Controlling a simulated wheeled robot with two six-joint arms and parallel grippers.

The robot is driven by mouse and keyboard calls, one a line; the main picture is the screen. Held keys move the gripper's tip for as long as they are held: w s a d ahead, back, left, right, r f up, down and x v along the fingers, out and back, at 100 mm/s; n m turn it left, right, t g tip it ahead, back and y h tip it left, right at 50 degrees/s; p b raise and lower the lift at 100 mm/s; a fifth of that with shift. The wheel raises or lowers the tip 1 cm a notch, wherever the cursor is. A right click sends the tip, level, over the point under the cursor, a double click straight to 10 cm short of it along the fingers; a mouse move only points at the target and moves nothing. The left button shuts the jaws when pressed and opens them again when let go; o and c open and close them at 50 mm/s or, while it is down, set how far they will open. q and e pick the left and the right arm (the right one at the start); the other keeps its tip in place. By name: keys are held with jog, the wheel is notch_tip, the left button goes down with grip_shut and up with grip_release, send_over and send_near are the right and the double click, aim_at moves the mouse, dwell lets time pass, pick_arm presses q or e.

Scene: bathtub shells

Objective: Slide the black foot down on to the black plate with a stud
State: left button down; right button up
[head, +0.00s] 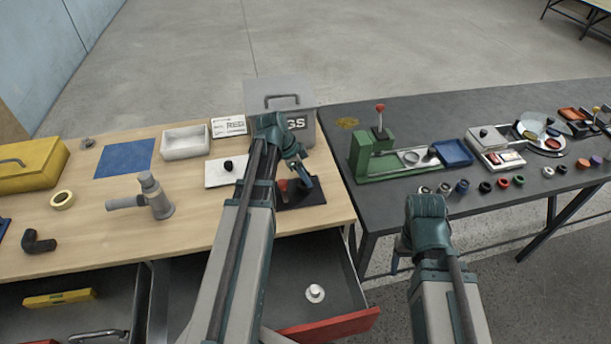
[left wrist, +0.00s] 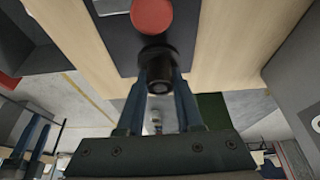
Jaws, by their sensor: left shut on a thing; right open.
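My left gripper (head: 303,181) is shut on a small black cylindrical part, which looks like the black foot (left wrist: 160,72), seen between the two blue fingers in the left wrist view. The black plate (head: 316,197) lies at the bench's right front edge, just by the gripper. A red round piece (head: 282,185) is on it, and also shows in the left wrist view (left wrist: 152,15). The stud cannot be made out; whether foot and plate touch is unclear. My right gripper (left wrist: 28,138) is open and empty, its fingers apart; the head view mostly hides them.
A grey lidded bin (head: 290,97) stands behind the plate. A white card (head: 222,173) with a black knob lies to its left. An open drawer (head: 312,270) juts out below. The dark table (head: 385,215) stands right, across a gap, with a green press (head: 362,160).

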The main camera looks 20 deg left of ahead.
pick_arm(q)
jog(key=shift+f+b, duration=0.8)
jog(key=shift+b, duration=0.05)
dwell(0.5)
grip_release()
dwell(0.4)
jog(key=shift+r, duration=0.2)
jog(key=shift+r+p, duration=3.4)
jog(key=shift+p, duration=0.2)
jog(key=shift+f, duration=0.1)
